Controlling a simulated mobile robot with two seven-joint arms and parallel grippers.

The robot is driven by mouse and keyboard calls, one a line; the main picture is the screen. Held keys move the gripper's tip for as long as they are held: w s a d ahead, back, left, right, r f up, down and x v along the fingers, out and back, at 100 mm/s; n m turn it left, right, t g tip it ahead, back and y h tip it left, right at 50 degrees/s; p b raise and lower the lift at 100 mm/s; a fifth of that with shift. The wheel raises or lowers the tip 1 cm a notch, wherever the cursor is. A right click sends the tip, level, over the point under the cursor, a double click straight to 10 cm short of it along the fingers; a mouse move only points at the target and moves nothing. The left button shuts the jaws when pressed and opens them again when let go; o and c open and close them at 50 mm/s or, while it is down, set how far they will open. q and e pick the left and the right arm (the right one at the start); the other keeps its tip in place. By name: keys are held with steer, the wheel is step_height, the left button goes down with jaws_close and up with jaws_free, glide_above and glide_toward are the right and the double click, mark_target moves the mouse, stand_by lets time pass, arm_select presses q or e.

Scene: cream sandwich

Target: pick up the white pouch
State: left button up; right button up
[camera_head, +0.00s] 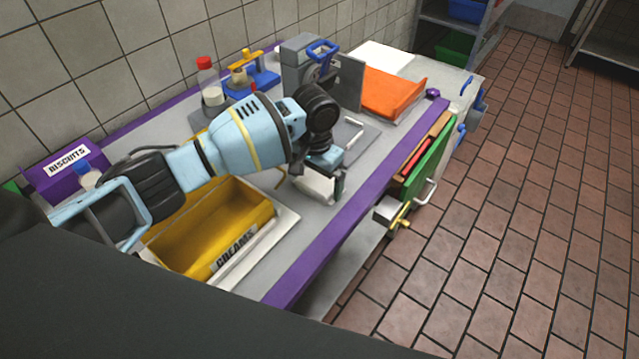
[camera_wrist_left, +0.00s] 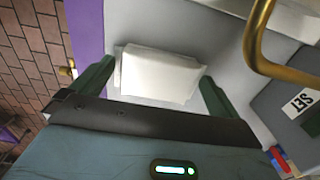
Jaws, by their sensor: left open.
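The white pouch (camera_wrist_left: 158,76) lies on the grey worktop in the left wrist view, between the two dark green fingers of my left gripper (camera_wrist_left: 155,88). The fingers are apart, one on each side of it, with the left one close to its edge. I cannot tell whether either touches it. In the head view, the left gripper (camera_head: 325,185) points down at the worktop, and the pouch (camera_head: 314,187) is partly hidden under it. My right gripper is not in view.
A yellow bin marked CREAMS (camera_head: 245,243) stands left of the gripper. A purple BISCUITS box (camera_head: 65,172) is at the far left. An orange tray (camera_head: 393,92) and a grey machine (camera_head: 303,62) stand behind. The worktop's purple edge (camera_head: 345,225) is close on the right. A brass bar (camera_wrist_left: 256,45) stands near the right finger.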

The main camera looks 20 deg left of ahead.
mark_target(321, 186)
arm_select(q)
steer(key=shift+f, duration=0.25)
steer(key=shift+c, duration=0.4)
steer(key=c, duration=0.6)
steer(key=shift+r, duration=0.1)
steer(key=shift+r, duration=0.5)
steer(key=shift+s+d+r, duration=0.1)
steer(key=shift+d+r, duration=0.2)
steer(key=shift+r, duration=0.35)
steer(key=shift+s+d+r, duration=0.1)
steer(key=shift+d+r, duration=0.2)
steer(key=shift+r, duration=0.3)
steer(key=s+d, duration=0.1)
steer(key=d, duration=0.3)
steer(key=s+d+r, duration=0.1)
steer(key=d, duration=0.4)
steer(key=s+d, duration=0.1)
steer(key=d, duration=0.4)
steer(key=shift+s+d+r+b, duration=0.15)
steer(key=shift+s+r+b, duration=0.05)
steer(key=shift+s+b, duration=0.1)
